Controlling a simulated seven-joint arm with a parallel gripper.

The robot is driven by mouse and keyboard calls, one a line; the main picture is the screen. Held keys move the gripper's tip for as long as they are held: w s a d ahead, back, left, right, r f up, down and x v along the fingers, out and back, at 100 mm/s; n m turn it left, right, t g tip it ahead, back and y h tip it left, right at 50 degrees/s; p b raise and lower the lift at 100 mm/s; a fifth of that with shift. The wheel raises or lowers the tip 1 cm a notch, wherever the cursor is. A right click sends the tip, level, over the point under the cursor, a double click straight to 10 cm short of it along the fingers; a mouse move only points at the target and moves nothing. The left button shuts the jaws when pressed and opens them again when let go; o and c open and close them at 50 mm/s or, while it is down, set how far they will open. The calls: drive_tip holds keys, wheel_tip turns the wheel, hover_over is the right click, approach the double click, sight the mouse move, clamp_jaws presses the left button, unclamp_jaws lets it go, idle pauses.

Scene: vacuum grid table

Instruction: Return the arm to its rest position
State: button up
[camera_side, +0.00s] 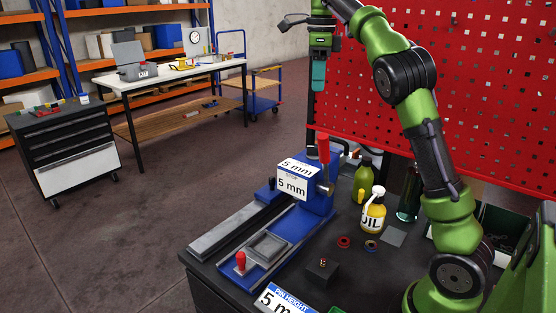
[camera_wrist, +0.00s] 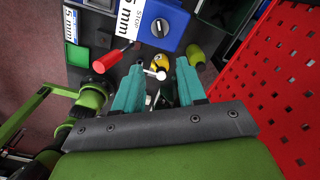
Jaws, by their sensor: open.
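My gripper (camera_side: 318,84) hangs high in the side view, its teal fingers pointing down, well above the blue fixture and in front of the red perforated panel. In the wrist view its two teal fingers (camera_wrist: 160,82) stand apart with nothing between them. My green arm reaches up from the right of the bench and bends over to the gripper. The oil bottle seen between the fingers in the wrist view lies well below them.
A blue fixture (camera_side: 317,206) marked 5 mm, with a red-handled lever (camera_side: 323,148), stands on the dark bench. An oil bottle (camera_side: 373,216) and a green bottle (camera_side: 363,181) stand right of it. The red panel (camera_side: 465,75) rises behind. Air left of the gripper is clear.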

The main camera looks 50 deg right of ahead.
drive_tip(key=s+a+f+n+t, duration=0.1)
drive_tip(key=s+a+n, duration=0.1)
drive_tip(key=n, duration=0.2)
drive_tip(key=s+a+f+n+t+y, duration=0.1)
drive_tip(key=s+a+n, duration=0.2)
drive_tip(key=n, duration=0.2)
drive_tip(key=s+a+f+n+t, duration=0.1)
drive_tip(key=s+a+n, duration=0.2)
drive_tip(key=n, duration=0.1)
drive_tip(key=shift+a+f+n+y, duration=0.25)
drive_tip(key=shift+f+n+y, duration=0.05)
drive_tip(key=shift+y, duration=0.1)
drive_tip(key=s+a+f+n+t, duration=0.4)
drive_tip(key=s+a+f+n, duration=0.4)
drive_tip(key=a+f+n, duration=0.2)
drive_tip(key=a+n, duration=0.2)
drive_tip(key=shift+s+a+f, duration=0.2)
drive_tip(key=shift+a+f, duration=0.05)
drive_tip(key=shift+a, duration=0.15)
